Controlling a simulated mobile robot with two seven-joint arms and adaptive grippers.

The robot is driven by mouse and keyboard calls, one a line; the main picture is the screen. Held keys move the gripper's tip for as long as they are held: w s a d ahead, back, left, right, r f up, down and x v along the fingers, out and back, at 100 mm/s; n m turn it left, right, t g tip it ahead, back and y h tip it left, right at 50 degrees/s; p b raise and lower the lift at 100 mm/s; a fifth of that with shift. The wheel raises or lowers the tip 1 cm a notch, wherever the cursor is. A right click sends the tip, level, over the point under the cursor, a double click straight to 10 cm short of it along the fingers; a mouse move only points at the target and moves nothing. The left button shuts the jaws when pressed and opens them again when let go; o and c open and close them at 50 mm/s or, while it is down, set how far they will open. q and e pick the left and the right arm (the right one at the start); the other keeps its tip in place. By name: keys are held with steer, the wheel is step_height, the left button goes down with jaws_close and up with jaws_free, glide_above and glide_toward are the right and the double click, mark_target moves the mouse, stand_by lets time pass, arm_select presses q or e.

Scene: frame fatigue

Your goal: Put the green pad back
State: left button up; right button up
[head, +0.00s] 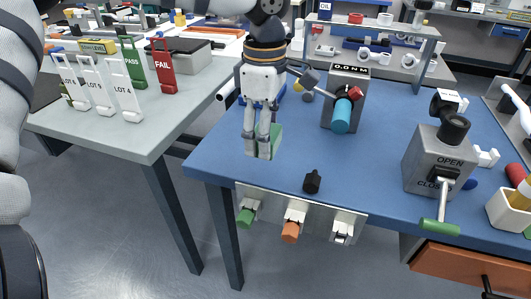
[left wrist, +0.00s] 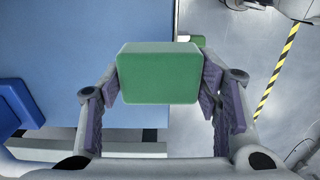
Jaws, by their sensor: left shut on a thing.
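My left gripper (head: 258,150) points down over the left front part of the blue bench. It is shut on the green pad (head: 276,138), which shows partly behind the fingers. In the left wrist view the green pad (left wrist: 160,72) is a rounded block between the two fingers (left wrist: 160,95). I cannot tell whether the pad touches the bench top. My right gripper is not in view.
White clips on the bench's front panel hold a green piece (head: 246,216) and an orange piece (head: 291,231); a third clip (head: 341,233) shows neither. A black knob (head: 312,182), a torque tester (head: 344,95) and a grey valve box (head: 438,160) stand on the blue bench (head: 375,170).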

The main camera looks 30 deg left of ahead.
arm_select(q)
glide_above(262, 165)
step_height(262, 165, down, 6)
steer(key=shift+s+d+r+b, duration=0.15)
steer(key=shift+r+b, duration=0.1)
steer(key=shift+b, duration=0.1)
steer(key=shift+f, duration=1.4)
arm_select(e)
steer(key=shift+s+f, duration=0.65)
arm_select(q)
steer(key=shift+f, duration=0.15)
steer(key=shift+f, duration=0.1)
steer(key=o, duration=1.1)
steer(key=shift+o, duration=0.2)
